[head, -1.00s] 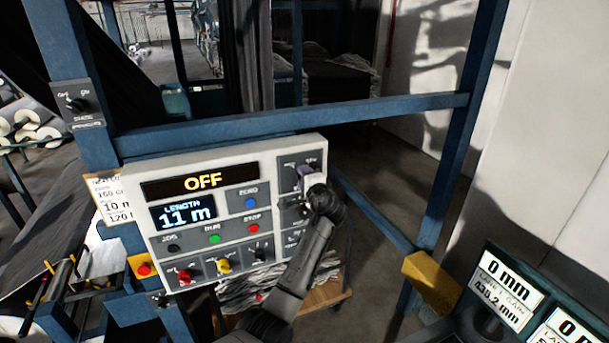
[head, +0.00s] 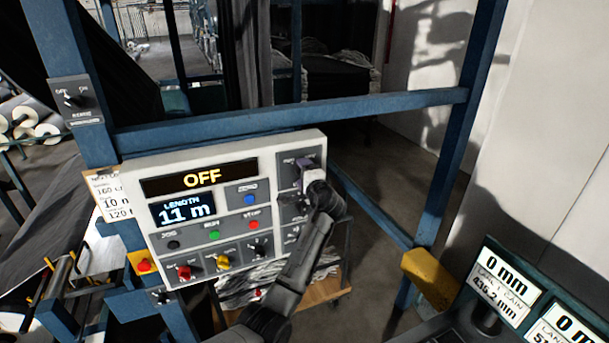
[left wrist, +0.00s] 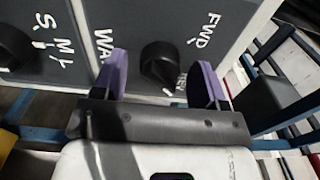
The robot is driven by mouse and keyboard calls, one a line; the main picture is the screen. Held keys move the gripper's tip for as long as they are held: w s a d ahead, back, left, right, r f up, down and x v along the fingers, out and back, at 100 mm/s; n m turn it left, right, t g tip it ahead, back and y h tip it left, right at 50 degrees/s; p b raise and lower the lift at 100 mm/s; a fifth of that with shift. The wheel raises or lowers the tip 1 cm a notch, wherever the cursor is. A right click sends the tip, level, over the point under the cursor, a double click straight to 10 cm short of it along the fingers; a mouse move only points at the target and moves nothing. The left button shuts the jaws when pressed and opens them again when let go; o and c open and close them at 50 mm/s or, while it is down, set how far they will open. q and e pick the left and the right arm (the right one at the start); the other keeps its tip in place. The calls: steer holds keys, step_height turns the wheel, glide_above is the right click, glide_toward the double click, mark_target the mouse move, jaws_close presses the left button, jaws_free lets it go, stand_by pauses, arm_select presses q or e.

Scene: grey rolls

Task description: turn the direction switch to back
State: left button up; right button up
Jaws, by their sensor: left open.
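The direction switch (left wrist: 162,62) is a round black knob on a dark grey plate, with FWD lettered beside it in the left wrist view. My left gripper (head: 306,166) is at the upper right of the control panel (head: 232,150) in the head view and hides the switch there. In the left wrist view its two purple fingers are apart, one on each side of the knob; I cannot tell whether they touch it. My right gripper is not in view.
The panel reads OFF and 11 m. Close by are another black knob (left wrist: 12,45), a blue button (head: 250,199), a red button (head: 253,224) and a yellow knob (head: 223,262). A blue frame bar (head: 400,103) runs behind the panel's top.

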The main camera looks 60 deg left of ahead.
arm_select(q)
steer(key=shift+d, duration=0.1)
steer(key=s+d+b, duration=0.2)
steer(key=d+b, duration=0.2)
steer(key=d, duration=0.9)
steer(key=shift+s+d, duration=0.2)
